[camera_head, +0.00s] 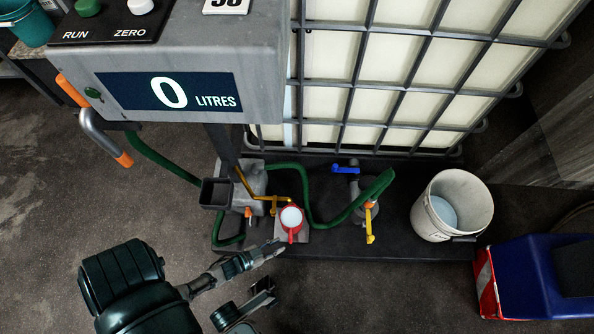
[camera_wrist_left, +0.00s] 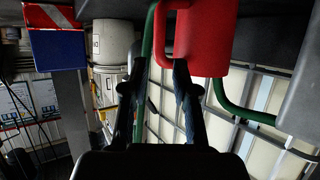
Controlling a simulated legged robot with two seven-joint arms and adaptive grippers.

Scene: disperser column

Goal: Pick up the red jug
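The red jug (camera_head: 292,237) stands upright on a small plate on the dark platform in the head view, with a pale top. In the left wrist view the red jug (camera_wrist_left: 206,45) fills the upper middle, close beyond the fingertips. My left gripper (camera_head: 276,270) is just in front of the jug, below it in the picture, with its fingers apart. In the left wrist view the left gripper (camera_wrist_left: 161,66) has an empty gap between its two fingers. I cannot tell whether a finger touches the jug. My right gripper is not in view.
A dispenser with an orange tap (camera_head: 273,198) stands behind the jug. Green hoses (camera_head: 322,221) and a valve with a yellow handle (camera_head: 370,225) lie to its right. A white bucket (camera_head: 437,222) and a blue-and-red box (camera_head: 525,280) stand farther right. A caged tank rises behind.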

